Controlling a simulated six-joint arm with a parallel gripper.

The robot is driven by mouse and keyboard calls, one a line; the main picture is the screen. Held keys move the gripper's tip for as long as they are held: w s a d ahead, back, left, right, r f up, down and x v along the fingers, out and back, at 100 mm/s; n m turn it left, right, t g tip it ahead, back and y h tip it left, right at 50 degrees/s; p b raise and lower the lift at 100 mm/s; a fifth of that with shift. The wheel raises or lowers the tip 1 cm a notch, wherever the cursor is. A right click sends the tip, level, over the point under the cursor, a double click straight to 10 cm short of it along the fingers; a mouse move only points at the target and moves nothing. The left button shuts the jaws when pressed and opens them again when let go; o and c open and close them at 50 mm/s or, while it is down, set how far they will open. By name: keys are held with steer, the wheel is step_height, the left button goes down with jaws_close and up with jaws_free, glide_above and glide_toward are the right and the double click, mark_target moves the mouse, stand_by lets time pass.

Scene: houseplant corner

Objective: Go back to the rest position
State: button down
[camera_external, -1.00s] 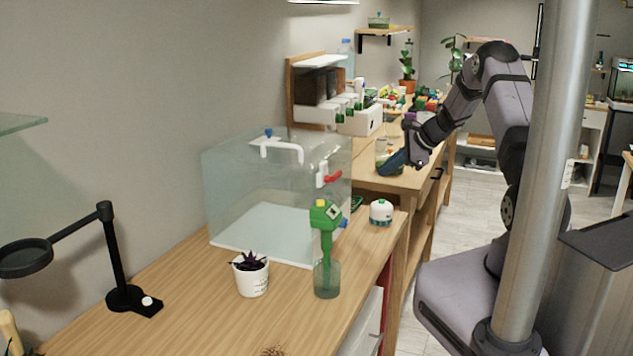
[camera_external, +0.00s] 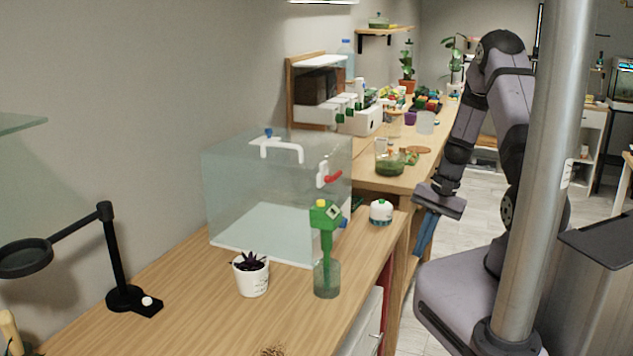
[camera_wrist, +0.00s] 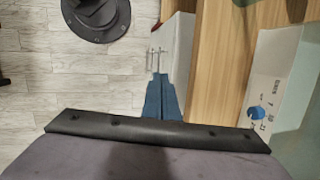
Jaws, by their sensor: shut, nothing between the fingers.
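My gripper (camera_external: 424,236) hangs from my arm beside the front edge of the wooden bench, over the floor gap. Its blue fingers point down. In the wrist view my gripper (camera_wrist: 161,92) shows its two blue fingers together, shut, with nothing between them. It touches nothing that I can see.
The bench (camera_external: 190,300) holds a clear tank (camera_external: 270,190), a potted succulent (camera_external: 252,278), a green tool in a glass (camera_external: 326,250) and a small white pot (camera_external: 381,212). A glass beaker (camera_external: 388,160) stands on the farther bench. The tiled floor (camera_wrist: 40,70) is clear near my gripper.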

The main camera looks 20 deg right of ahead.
steer(key=s+a+r+n+g+h, duration=0.1)
steer(key=s+r+n, duration=0.25)
steer(key=s, duration=0.55)
steer(key=s+a+r+n+g+h, duration=0.2)
steer(key=s+n, duration=0.2)
steer(key=s, duration=0.4)
steer(key=w+a+r+n+t, duration=0.2)
steer(key=a+r, duration=0.1)
steer(key=r, duration=0.3)
steer(key=shift+a+t+h, duration=0.3)
steer(key=shift+a+t, duration=0.05)
steer(key=shift+t, duration=0.05)
